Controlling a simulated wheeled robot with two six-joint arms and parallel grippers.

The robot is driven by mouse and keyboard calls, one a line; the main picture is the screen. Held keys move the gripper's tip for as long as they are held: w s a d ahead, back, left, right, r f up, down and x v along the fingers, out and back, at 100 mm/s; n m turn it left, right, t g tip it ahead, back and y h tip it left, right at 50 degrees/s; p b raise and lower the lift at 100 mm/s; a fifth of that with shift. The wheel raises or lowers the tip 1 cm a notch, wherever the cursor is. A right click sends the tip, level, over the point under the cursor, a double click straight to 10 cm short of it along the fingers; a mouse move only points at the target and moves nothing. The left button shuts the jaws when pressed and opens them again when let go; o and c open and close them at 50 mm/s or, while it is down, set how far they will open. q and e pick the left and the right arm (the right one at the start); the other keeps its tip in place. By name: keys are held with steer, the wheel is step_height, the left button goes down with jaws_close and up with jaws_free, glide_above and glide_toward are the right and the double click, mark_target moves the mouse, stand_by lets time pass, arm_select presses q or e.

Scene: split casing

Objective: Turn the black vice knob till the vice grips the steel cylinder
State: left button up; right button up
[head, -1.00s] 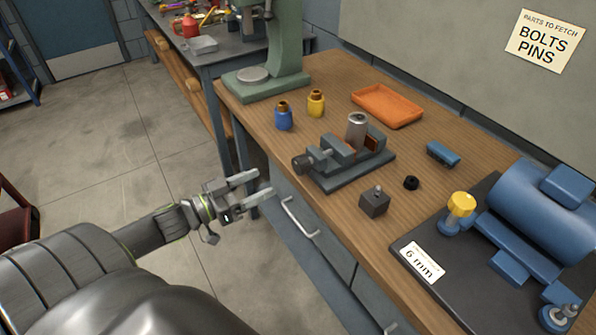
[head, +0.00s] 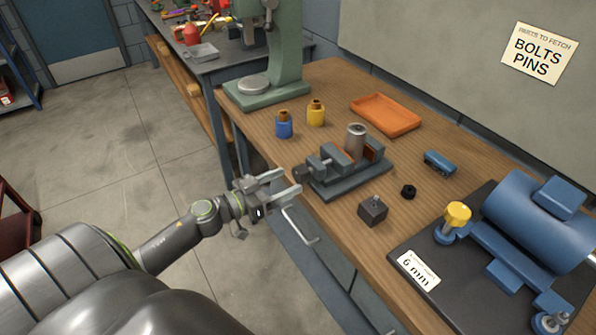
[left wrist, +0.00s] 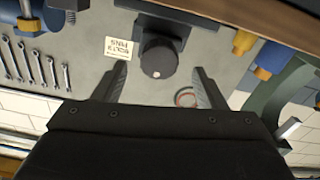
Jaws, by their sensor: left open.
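The grey vice (head: 348,180) sits on the wooden bench. Its black knob (head: 299,172) points left, toward the bench's front edge. The steel cylinder (head: 355,142) stands upright between the vice jaws, which have brown faces; I cannot tell whether both touch it. My left gripper (head: 291,183) is open and empty, just short of the knob in the head view. In the left wrist view the knob (left wrist: 158,58) appears ahead, between the two spread fingers (left wrist: 160,75), with clear room on both sides. My right gripper is not in view.
A blue bottle (head: 284,125) and a yellow bottle (head: 316,112) stand behind the vice, near an orange tray (head: 385,115). A dark block (head: 372,211) and a black ring (head: 408,191) lie to its right. A drawer handle (head: 300,226) sticks out below the gripper.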

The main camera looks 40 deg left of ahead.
mark_target(296, 177)
arm_select(q)
steer(key=shift+p+x, duration=0.55)
steer(key=shift+x, duration=1.8)
steer(key=shift+c, duration=0.4)
steer(key=c, duration=0.9)
